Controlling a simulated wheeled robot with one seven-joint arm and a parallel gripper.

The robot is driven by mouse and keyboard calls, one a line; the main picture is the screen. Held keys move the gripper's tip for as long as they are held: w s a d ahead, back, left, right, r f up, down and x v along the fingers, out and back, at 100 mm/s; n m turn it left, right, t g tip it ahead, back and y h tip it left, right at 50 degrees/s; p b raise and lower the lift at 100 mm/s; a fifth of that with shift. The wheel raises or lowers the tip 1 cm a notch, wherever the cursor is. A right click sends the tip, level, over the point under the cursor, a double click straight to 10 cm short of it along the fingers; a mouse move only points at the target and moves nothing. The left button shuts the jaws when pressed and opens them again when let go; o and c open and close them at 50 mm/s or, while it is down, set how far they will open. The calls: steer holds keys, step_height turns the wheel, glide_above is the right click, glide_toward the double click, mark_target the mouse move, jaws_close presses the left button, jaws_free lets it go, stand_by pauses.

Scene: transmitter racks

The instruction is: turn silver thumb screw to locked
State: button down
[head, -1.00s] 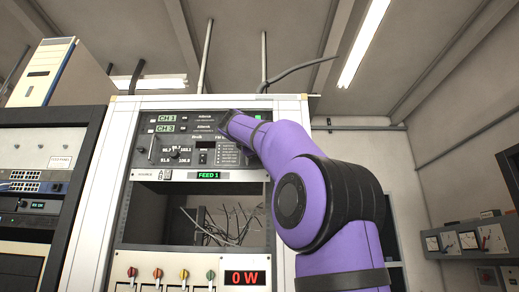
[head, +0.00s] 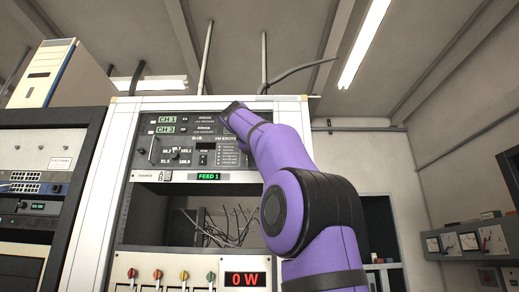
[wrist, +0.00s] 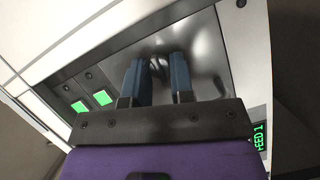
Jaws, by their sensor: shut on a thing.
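In the wrist view, the two blue-grey fingers of my gripper (wrist: 157,75) reach to a glossy dark grey panel face (wrist: 208,50). A small rounded knob, the silver thumb screw (wrist: 157,66), shows dark and shiny between the fingertips, and my gripper is shut on it. Its marking and exact angle cannot be made out. In the head view, my purple arm reaches the upper right of the rack's dark panel (head: 150,142). My arm hides the screw and the fingertips there.
The white rack frame (head: 88,190) surrounds the panel. Two green-lit squares (wrist: 102,97) are left of my fingers in the wrist view. Below the panel are a green FEED 1 display (head: 209,177), an open bay with loose wires (head: 220,225) and a red 0 W display (head: 245,279).

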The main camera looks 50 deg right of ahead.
steer(key=c, duration=1.3)
jaws_free()
steer(key=shift+o, duration=0.2)
steer(key=v, duration=1)
steer(key=shift+a, duration=0.4)
steer(key=shift+s, duration=0.1)
